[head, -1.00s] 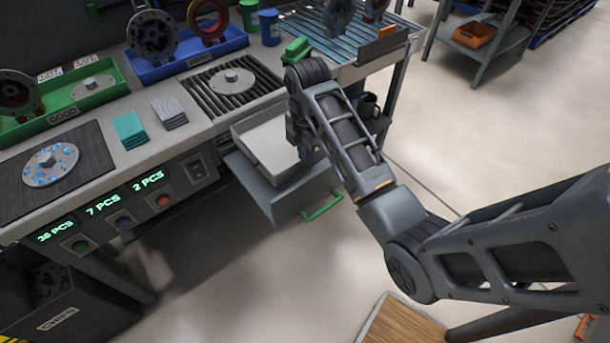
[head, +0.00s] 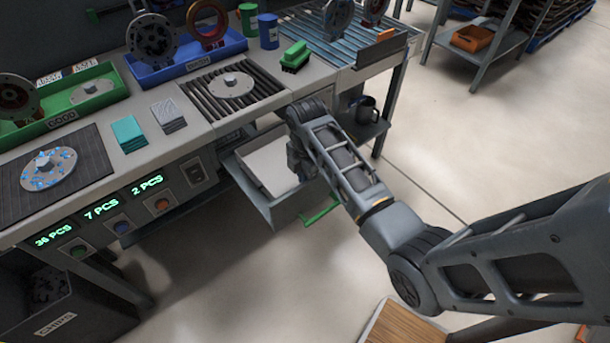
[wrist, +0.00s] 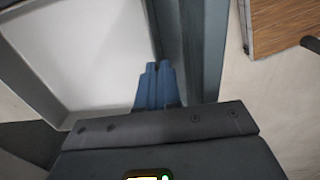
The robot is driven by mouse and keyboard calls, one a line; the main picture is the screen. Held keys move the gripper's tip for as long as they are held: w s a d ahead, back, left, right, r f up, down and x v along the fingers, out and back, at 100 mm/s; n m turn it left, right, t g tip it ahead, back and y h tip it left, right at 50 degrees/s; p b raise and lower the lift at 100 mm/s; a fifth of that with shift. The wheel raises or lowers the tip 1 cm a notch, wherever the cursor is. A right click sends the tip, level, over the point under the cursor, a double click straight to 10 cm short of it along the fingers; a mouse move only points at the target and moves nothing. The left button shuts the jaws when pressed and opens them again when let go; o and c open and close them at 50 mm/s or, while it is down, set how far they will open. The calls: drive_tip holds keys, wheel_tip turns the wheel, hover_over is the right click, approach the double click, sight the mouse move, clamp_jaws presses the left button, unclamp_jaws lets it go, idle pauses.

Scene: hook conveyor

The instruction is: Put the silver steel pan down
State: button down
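The silver steel pan (head: 270,160) is a shallow, pale, rectangular tray. It is inside the open grey drawer (head: 258,196) under the bench, low between the drawer walls. I cannot tell if it rests fully on the drawer floor. In the wrist view the pan (wrist: 80,45) fills the upper left. My gripper (wrist: 158,72) has its blue fingers close together at the pan's right wall, one on each side, and appears shut on it. In the head view the fingertips are hidden behind my wrist.
The drawer has a green handle (head: 320,210) at its front. The bench above holds a slatted rack (head: 235,90), a green brush (head: 295,55) and a blue bin (head: 185,65). A dark mug (head: 363,108) stands on a lower shelf to the right.

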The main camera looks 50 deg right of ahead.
drive_tip(key=c, duration=1.3)
unclamp_jaws()
drive_tip(key=shift+c, duration=0.2)
drive_tip(key=shift+r, duration=0.15)
wheel_tip(320, 180, up, 12)
drive_tip(key=shift+s, duration=0.15)
